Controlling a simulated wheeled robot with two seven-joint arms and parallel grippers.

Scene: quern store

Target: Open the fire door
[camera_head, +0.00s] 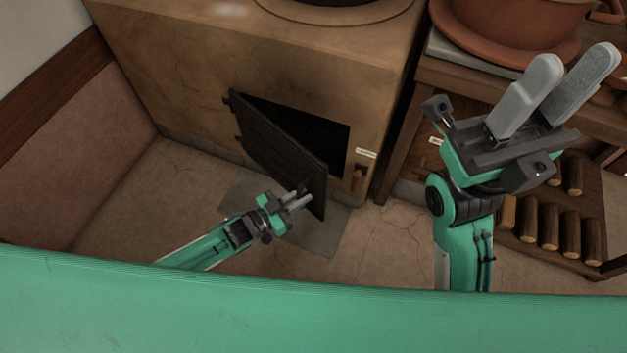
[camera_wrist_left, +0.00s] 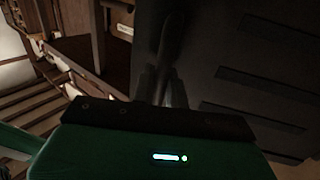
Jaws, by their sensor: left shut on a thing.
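The fire door (camera_head: 268,145) is a dark metal panel hinged at its left side on the front of the clay stove (camera_head: 190,60). It stands partly open, swung outward, and the dark firebox opening (camera_head: 325,138) shows behind it. My left gripper (camera_head: 304,197) is at the door's free right end, shut on its handle. In the left wrist view the dark handle (camera_wrist_left: 172,42) runs between the fingers, beside the slotted door face (camera_wrist_left: 245,70). My right gripper (camera_head: 563,92) is raised at the right, its two grey fingers apart and nothing between them.
A wooden shelf unit (camera_head: 400,130) stands right of the stove, with terracotta pots (camera_head: 510,25) on top and several logs (camera_head: 548,225) below. A grey floor plate (camera_head: 318,238) lies under the door. The floor left of the door is clear up to the wall.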

